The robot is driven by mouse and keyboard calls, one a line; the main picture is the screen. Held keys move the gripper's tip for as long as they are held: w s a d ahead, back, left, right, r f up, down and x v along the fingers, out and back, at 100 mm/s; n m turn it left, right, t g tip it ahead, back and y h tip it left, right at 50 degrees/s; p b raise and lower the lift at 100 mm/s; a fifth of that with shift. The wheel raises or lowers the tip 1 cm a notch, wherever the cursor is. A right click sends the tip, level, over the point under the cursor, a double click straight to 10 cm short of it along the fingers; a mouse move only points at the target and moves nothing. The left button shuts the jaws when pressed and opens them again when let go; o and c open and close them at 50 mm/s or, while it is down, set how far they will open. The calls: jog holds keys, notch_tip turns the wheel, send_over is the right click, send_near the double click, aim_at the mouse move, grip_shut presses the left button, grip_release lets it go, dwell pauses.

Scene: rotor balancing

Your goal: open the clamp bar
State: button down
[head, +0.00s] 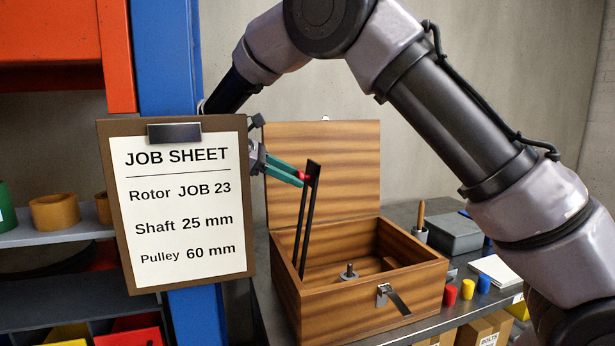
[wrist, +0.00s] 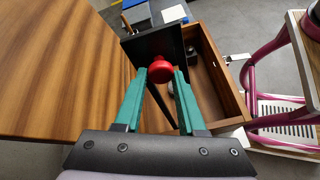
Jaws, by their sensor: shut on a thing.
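The clamp bar (head: 314,168) is a dark bar that stands steeply raised, tilted a little from upright, out of an open wooden box (head: 353,304). A red knob (head: 304,177) sits near its top end. My gripper (head: 301,178) reaches in from the left, with teal fingers shut on the red knob. In the wrist view, the knob (wrist: 160,68) lies between the two fingertips, with the dark bar end (wrist: 150,45) behind it. The bar's lower end is inside the box and partly hidden by its front wall.
The box lid (head: 345,165) stands open behind the bar. A metal latch (head: 393,298) hangs on the box front. A small metal post (head: 348,273) stands inside. The job sheet (head: 176,205) covers the left. Colored cylinders (head: 467,289) and a grey case (head: 453,233) stand right.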

jog(key=shift+s+a+f, duration=0.45)
jog(key=shift+s, duration=0.05)
jog(key=c, duration=0.5)
grip_release()
jog(key=shift+w+r, duration=0.1)
jog(key=shift+r, duration=0.05)
notch_tip(320, 180, up, 10)
jog(key=shift+d, duration=0.15)
